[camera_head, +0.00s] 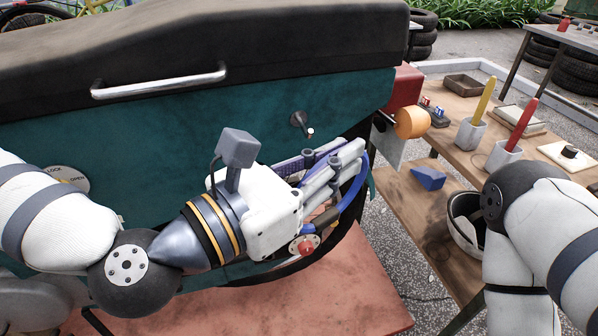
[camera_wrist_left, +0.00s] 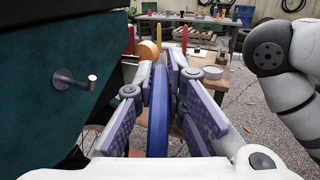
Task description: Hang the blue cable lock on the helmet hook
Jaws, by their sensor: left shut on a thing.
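The blue cable lock (camera_head: 356,190) is a curved blue loop held in my left gripper (camera_head: 338,170). In the left wrist view the blue cable (camera_wrist_left: 158,112) runs upright between the purple-padded fingers of the left gripper (camera_wrist_left: 161,85). The fingers are shut on it and hide part of it. A short metal peg with a bright tip, which looks like the helmet hook (camera_head: 302,124), sticks out of the teal panel. It is above and left of the fingertips, apart from the lock. The hook (camera_wrist_left: 75,79) shows bare at the left in the wrist view. My right gripper is out of view.
The teal panel (camera_head: 150,130) has a black cover with a silver handle (camera_head: 160,82).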

